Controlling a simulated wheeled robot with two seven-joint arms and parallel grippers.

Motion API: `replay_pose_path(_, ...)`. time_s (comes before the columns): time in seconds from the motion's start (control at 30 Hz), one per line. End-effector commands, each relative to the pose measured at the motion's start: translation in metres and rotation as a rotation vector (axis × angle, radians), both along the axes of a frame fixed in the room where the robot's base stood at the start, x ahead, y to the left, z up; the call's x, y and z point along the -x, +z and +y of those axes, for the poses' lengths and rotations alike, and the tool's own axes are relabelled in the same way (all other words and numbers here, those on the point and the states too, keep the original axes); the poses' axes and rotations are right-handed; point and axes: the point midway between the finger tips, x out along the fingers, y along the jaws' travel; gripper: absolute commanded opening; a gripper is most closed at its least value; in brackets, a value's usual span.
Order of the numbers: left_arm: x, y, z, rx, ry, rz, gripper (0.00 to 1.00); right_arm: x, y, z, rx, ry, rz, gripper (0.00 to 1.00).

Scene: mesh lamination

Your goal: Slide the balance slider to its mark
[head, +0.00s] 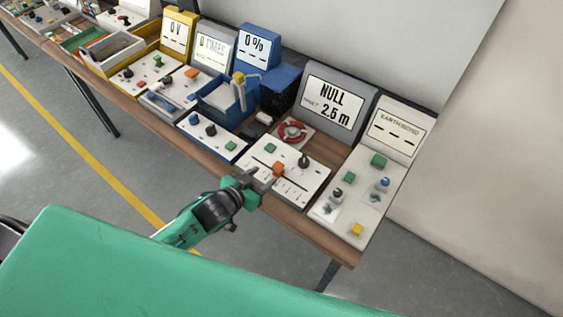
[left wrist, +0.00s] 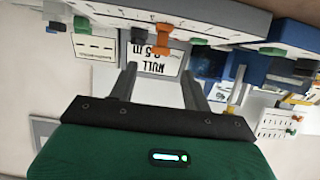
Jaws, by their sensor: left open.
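The balance slider appears to be the orange knob (head: 279,169) on the white panel (head: 290,190) in front of the display reading NULL 2.6 m (head: 333,100). The panel has dark slots and fine ticks; I cannot tell which tick is the mark. My left gripper (head: 262,182) is open at the panel's front edge, just left of the orange knob. In the left wrist view, which is upside down, the orange knob (left wrist: 163,36) shows beyond and between the open fingers (left wrist: 158,72); I see no contact. My right gripper is not in view.
The panel also carries a green button (head: 270,148) and a black knob (head: 303,160). A red ring-shaped part (head: 293,130) lies behind it. The EARTH/BOND station (head: 350,195) stands close on the right, and a blue-edged panel (head: 212,137) on the left.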

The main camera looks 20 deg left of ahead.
Motion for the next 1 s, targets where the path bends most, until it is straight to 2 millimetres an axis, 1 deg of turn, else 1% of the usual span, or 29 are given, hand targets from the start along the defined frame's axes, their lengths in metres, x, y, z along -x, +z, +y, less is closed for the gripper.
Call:
replay_pose_path(0.03,-0.009,0.000,-0.003,0.000,0.001,-0.001,0.49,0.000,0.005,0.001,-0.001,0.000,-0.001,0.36)
replay_pose_path(0.3,-0.051,-0.018,-0.018,0.001,0.002,0.001,0.49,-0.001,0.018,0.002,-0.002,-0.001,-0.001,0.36)
replay_pose_path(0.5,-0.076,-0.031,-0.027,-0.001,0.002,0.001,0.49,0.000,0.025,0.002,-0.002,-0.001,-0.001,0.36)
replay_pose_path(0.6,-0.084,-0.036,-0.031,0.001,0.001,0.000,0.49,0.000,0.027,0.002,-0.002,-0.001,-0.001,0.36)
replay_pose_path(0.73,-0.091,-0.040,-0.033,0.000,0.001,0.002,0.49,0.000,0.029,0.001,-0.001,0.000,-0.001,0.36)
replay_pose_path(1.0,-0.094,-0.042,-0.034,0.000,0.000,0.001,0.49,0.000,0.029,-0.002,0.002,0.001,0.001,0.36)
